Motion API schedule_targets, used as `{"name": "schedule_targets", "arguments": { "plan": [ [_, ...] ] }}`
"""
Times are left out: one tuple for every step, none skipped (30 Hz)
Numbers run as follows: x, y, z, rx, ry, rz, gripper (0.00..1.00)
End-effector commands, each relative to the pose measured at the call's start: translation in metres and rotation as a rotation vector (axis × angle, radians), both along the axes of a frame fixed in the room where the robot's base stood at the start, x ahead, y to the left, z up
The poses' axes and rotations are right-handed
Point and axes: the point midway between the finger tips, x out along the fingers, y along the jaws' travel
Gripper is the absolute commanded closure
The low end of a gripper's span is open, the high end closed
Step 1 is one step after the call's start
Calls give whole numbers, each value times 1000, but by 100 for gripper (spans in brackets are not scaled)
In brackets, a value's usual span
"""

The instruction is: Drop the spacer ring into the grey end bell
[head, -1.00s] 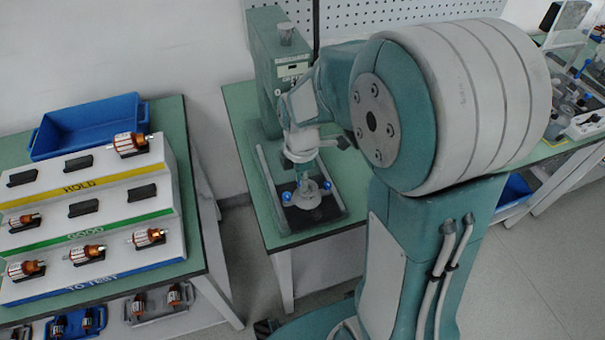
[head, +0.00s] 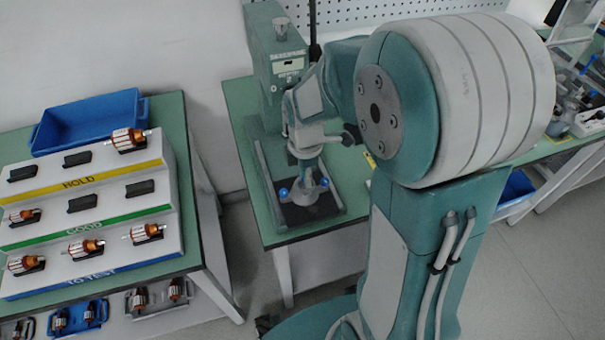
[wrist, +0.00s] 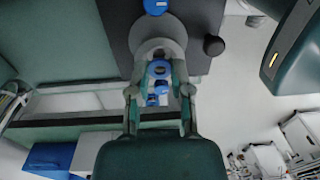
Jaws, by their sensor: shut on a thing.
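The grey end bell (head: 307,204) sits on a dark base plate on the middle table, between two blue knobs (head: 283,192). In the wrist view the round grey end bell (wrist: 152,46) shows just beyond my fingertips. My gripper (head: 309,176) points down directly above it in the head view. In the wrist view my gripper (wrist: 159,88) has its two fingers on either side of small blue parts. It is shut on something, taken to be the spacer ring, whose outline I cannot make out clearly. Whether it touches the end bell is unclear.
A green press-like machine (head: 278,60) stands behind the fixture. A dark ball knob (wrist: 214,45) is close on the right in the wrist view. At left are a stepped rack (head: 150,205) with copper rotors and a blue tray (head: 88,121).

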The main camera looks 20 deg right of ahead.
Motion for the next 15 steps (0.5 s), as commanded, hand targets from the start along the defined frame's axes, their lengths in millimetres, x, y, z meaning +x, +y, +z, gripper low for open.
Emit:
{"name": "schedule_targets", "arguments": {
  "plan": [
    [0, -1, -2, -1, 1, 0, 88],
    [0, -1, -3, -1, 1, 0, 88],
    [0, -1, -4, -1, 1, 0, 88],
    [0, -2, -5, -1, 1, 0, 88],
    [0, -3, -6, -2, 2, 1, 88],
    [0, -4, -7, -1, 1, 1, 88],
    [0, -4, -8, -1, 1, 1, 88],
    [0, -5, -8, -2, 1, 1, 88],
    [0, -5, -9, -2, 0, 1, 88],
    [0, -5, -9, -2, 0, 1, 88],
    [0, -5, -9, -2, 0, 1, 88],
    [0, -5, -9, -2, 0, 1, 88],
    [0, -5, -9, -2, 0, 1, 88],
    [0, -5, -9, -2, 0, 1, 88],
    [0, -5, -9, -2, 0, 1, 88]
  ]
}}
